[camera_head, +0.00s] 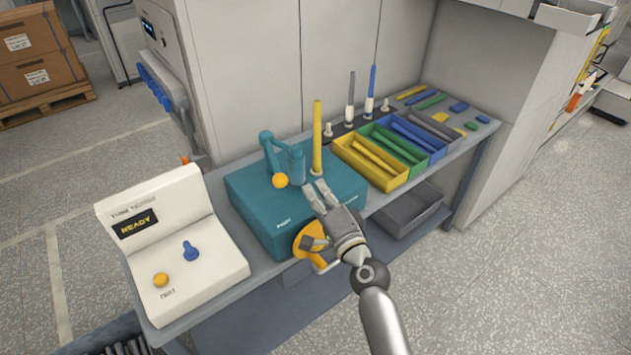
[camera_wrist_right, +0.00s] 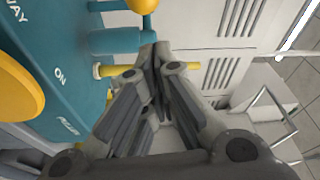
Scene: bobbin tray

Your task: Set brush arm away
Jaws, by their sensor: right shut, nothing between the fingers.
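The teal brush arm (camera_head: 268,150) stands on top of the teal box (camera_head: 246,208), bent down toward the front, with a yellow ball knob (camera_head: 280,181) at its end. The knob (camera_wrist_right: 142,4) also shows at the top edge of the right wrist view. A yellow disc (camera_head: 310,240) is on the box's front, partly hidden by my gripper; in the right wrist view the words "WAY" and "ON" show beside it (camera_wrist_right: 14,85). My right gripper (camera_head: 319,188) is shut and empty at the box's front right, apart from the knob. My left gripper is out of view.
A tall yellow rod (camera_head: 317,135) stands behind my right gripper. Yellow (camera_head: 346,155), green and blue bins with rods stand to the right. A white tester panel (camera_head: 150,215) reading "READY" stands left. Thin upright spindles (camera_head: 372,90) stand at the back.

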